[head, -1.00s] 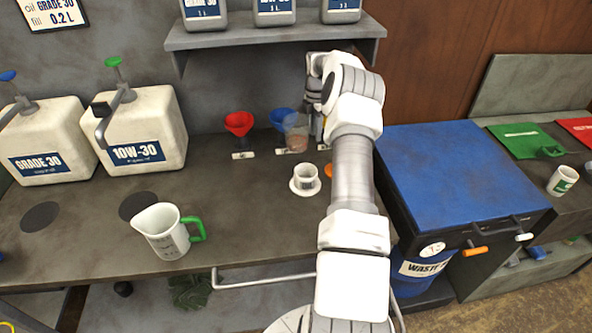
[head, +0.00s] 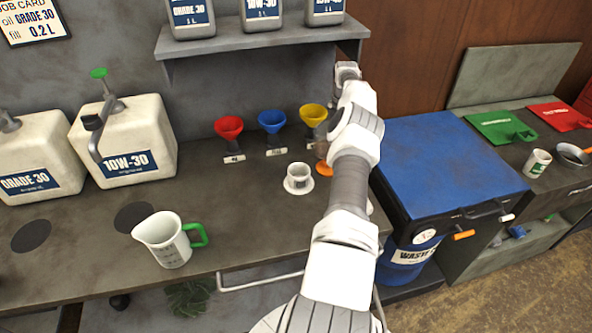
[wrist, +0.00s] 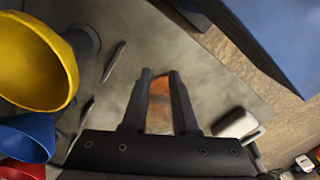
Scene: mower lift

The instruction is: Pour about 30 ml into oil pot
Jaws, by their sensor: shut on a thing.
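My gripper (wrist: 160,76) is shut on a translucent cup (wrist: 159,106) with amber-brown colour in it. In the head view the cup (head: 321,150) is partly hidden by my arm, and it appears over or on an orange disc (head: 325,169). I cannot tell whether it touches the disc. A small white pot (head: 299,172) with dark print, too small to read, stands upright on a round white base (head: 299,189), left of the cup. I cannot see the liquid level in the pot.
Red (head: 229,126), blue (head: 271,121) and yellow (head: 313,114) funnels stand behind. A white jug (head: 165,240) with a green handle is at front left. A 10W-30 canister (head: 125,140) stands at back left. The blue waste bin (head: 450,165) is right of the bench.

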